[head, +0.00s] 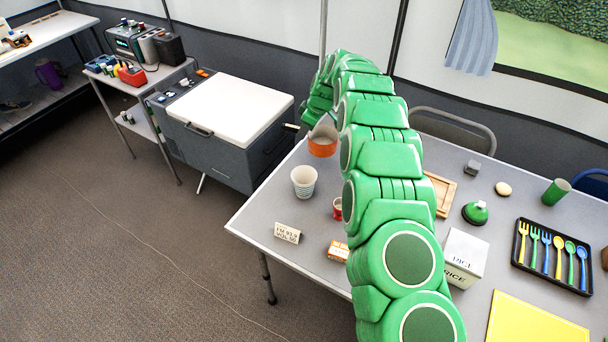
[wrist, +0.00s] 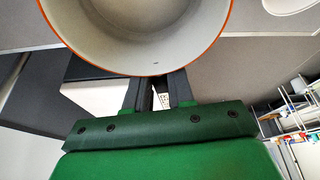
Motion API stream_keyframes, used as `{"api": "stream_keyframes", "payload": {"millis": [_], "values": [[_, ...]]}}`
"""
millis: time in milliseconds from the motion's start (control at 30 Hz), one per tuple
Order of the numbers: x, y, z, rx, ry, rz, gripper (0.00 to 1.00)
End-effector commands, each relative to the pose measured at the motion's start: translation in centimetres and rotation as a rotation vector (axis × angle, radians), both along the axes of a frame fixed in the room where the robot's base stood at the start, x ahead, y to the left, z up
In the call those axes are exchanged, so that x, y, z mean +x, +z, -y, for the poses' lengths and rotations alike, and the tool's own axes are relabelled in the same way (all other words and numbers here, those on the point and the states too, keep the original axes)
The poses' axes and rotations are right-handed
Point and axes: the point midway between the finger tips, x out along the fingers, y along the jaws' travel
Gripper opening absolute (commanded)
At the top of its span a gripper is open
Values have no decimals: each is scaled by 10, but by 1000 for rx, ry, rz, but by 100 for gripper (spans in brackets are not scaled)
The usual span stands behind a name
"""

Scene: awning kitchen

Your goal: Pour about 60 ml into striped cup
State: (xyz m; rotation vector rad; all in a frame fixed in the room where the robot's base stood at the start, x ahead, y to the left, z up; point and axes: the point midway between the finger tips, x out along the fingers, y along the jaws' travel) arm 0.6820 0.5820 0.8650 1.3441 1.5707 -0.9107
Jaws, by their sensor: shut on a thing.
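The striped cup (head: 304,183), pale with blue-grey bands, stands upright near the table's left edge. An orange vessel with a pale inside (head: 322,147) is just behind it and to the right, apart from it in the picture. In the wrist view the same orange-rimmed vessel (wrist: 140,45) fills the top middle. My gripper (wrist: 158,88) is shut on its near wall. In the head view my green arm hides the fingers. I cannot make out any liquid in the vessel, and the striped cup's inside is too small to read.
The table (head: 268,222) also bears a small red cup (head: 337,209), a lettered sign (head: 287,233), an orange-and-white box (head: 338,251), a rice box (head: 464,257) and a cutlery tray (head: 515,262). A cooler (head: 222,140) stands left of the table. Table surface is bare around the striped cup.

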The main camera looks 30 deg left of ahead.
Motion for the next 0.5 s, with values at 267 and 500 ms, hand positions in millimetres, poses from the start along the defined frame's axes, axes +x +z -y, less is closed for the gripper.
{"api": "stream_keyframes", "payload": {"millis": [267, 500], "values": [[-2, -15, -18, -2, 60, 3, 0], [-4, -24, -26, -3, 103, 4, 0]]}}
